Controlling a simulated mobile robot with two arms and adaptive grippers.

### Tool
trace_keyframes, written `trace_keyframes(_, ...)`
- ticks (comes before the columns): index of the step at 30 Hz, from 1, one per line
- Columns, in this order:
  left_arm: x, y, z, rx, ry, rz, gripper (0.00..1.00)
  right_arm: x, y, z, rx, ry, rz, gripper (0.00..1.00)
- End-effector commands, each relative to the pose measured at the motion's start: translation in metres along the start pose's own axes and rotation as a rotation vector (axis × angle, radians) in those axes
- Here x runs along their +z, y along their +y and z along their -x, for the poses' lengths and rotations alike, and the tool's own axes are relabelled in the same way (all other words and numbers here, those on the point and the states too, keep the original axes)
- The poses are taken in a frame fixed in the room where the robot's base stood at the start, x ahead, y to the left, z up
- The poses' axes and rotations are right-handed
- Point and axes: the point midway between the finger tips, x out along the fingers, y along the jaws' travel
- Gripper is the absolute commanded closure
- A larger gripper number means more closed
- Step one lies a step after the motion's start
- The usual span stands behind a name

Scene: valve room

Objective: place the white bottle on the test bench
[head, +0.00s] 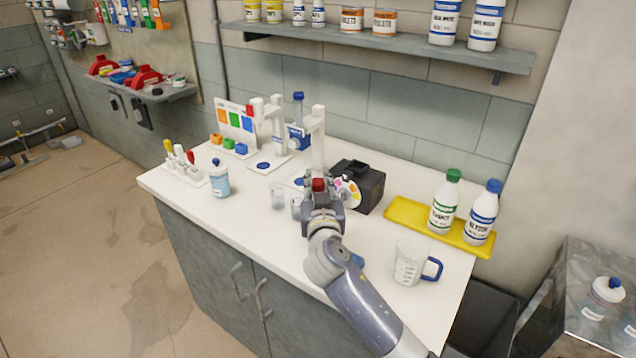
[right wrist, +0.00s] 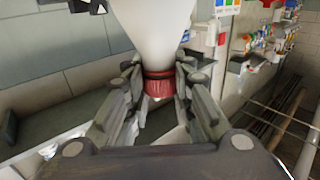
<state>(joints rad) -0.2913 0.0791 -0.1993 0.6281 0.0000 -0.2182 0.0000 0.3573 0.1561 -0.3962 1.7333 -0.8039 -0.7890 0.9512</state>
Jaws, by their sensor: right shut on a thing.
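My right gripper (head: 320,208) is over the middle of the white-topped test bench (head: 245,210). It is shut on the white bottle, whose red cap (head: 319,184) shows just beyond the fingers in the head view. The right wrist view shows the white body (right wrist: 152,28) tapering to the red part (right wrist: 160,84), with the fingers on both sides of it. In the head view the gripper hides most of the bottle. I cannot tell whether it touches the bench. My left gripper is not in view.
A black box (head: 362,186) stands close to the right of the gripper, and a white stand (head: 317,140) is behind it. Small beakers (head: 278,196) are to its left. A measuring jug (head: 410,262) and a yellow tray (head: 408,214) with two bottles are at the right.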

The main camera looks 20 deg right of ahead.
Motion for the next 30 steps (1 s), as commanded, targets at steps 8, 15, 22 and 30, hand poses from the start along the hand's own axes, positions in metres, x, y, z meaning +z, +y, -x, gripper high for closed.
trace_keyframes(8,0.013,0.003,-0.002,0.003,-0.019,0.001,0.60,0.002,0.000,0.000,0.000,-0.001,-0.001,0.56)
trace_keyframes(15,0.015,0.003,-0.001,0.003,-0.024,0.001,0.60,0.002,0.000,0.000,0.000,-0.001,0.000,0.56)
trace_keyframes(22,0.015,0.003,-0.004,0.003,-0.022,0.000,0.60,0.002,-0.001,0.016,-0.003,-0.001,-0.002,0.56)
trace_keyframes(30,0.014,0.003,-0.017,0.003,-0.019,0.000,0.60,0.003,-0.001,0.071,-0.002,-0.001,-0.004,0.56)
